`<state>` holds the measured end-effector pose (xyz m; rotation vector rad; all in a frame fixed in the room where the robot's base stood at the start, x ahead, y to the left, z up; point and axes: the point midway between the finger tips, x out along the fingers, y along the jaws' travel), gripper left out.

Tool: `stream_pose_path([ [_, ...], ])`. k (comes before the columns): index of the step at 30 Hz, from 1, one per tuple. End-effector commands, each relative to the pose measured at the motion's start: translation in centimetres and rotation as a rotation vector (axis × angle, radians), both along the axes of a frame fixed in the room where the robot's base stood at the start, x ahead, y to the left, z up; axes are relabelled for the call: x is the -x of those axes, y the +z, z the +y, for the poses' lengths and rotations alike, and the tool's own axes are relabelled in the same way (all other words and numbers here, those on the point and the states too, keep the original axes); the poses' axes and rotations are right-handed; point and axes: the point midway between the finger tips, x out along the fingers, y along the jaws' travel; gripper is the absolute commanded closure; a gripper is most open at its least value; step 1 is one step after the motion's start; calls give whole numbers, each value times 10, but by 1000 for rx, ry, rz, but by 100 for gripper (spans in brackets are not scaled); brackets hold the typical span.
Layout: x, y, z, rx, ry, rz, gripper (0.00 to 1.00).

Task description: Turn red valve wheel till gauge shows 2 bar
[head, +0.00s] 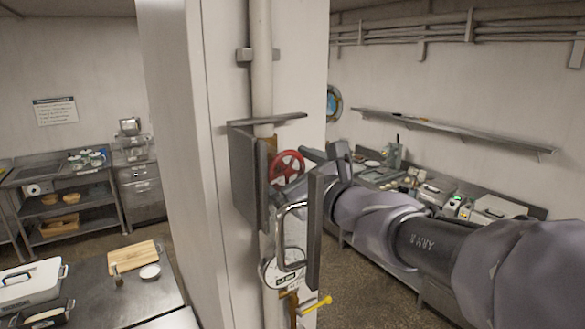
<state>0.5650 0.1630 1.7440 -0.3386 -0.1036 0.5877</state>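The red valve wheel (287,167) is on the pipe assembly in front of the white column, in the middle of the head view. Its lower part is partly covered by grey parts in front. My gripper (308,180) reaches in from the right, close beside the wheel. Its fingertips are not clear among the grey parts, so I cannot tell whether it touches the wheel or is open. A round white disc with a dark label (270,273), possibly the gauge, is lower on the pipe. A metal loop partly covers it, and no reading can be made out.
Dark metal plates (246,178) stand close around the wheel. A yellow lever (318,304) sticks out below. The white column (175,150) is directly behind the pipe (261,60). A counter with a cutting board (134,256) is at lower left; a cluttered bench is at right.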

Motion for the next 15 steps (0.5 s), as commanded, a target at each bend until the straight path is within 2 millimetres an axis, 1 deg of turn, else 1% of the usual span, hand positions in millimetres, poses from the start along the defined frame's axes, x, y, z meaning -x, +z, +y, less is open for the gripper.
stream_pose_path([
  [1,0,0,0,0,0,0,17],
  [5,0,0,0,0,0,0,42],
  [6,0,0,0,0,0,0,50],
  [9,0,0,0,0,0,0,67],
  [11,0,-1,0,6,0,-5,67],
  [15,1,-7,0,84,0,-62,67],
])
